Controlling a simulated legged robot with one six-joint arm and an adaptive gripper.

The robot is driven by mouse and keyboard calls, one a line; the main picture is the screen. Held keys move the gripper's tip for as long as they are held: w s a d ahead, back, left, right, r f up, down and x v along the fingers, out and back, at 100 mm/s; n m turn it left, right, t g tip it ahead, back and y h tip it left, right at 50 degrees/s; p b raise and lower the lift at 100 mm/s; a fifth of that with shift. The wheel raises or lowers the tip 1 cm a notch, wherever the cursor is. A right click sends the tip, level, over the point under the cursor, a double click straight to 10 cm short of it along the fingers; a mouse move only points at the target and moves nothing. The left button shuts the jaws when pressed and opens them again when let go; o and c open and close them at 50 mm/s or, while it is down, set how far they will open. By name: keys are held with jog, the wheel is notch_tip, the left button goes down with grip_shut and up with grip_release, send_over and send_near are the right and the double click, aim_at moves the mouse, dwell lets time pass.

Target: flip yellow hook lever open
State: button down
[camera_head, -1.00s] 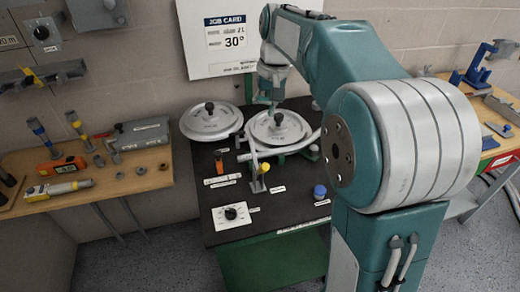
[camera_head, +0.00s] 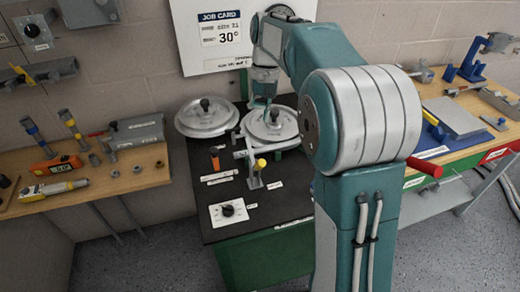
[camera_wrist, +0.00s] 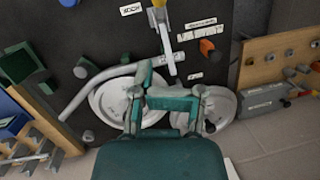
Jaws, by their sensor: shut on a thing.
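The yellow hook lever (camera_head: 260,163) has a yellow tip on a grey stem and stands up from the black bench top. What lies between the fingertips is hidden.
A second round lid (camera_head: 207,118) lies to the left. An orange-handled valve (camera_head: 215,158) and a dial box (camera_head: 229,211) are on the bench (camera_head: 205,178). Tool benches stand left (camera_head: 140,177) and right (camera_head: 470,130).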

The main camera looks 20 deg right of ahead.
aim_at(260, 165)
jog(key=shift+s+a+f, duration=0.3)
jog(key=shift+s+f, duration=0.4)
jog(key=shift+f, duration=0.65)
jog(key=shift+s+a+f, duration=0.25)
jog(key=shift+s+f, duration=0.5)
jog(key=shift+f, duration=0.65)
jog(key=shift+s+a+f, duration=0.3)
jog(key=shift+s+f, duration=0.4)
jog(key=shift+f, duration=0.65)
jog(key=shift+s+t, duration=0.3)
jog(key=shift+t, duration=0.1)
jog(key=shift+s+f+t, duration=0.2)
jog(key=shift+s+t, duration=0.2)
jog(key=shift+s+f+t, duration=0.2)
jog(key=shift+s+t, duration=0.3)
jog(key=shift+t, duration=0.2)
jog(key=shift+s+f+t, duration=1.3)
jog(key=shift+s+f, duration=0.25)
jog(key=shift+s, duration=0.1)
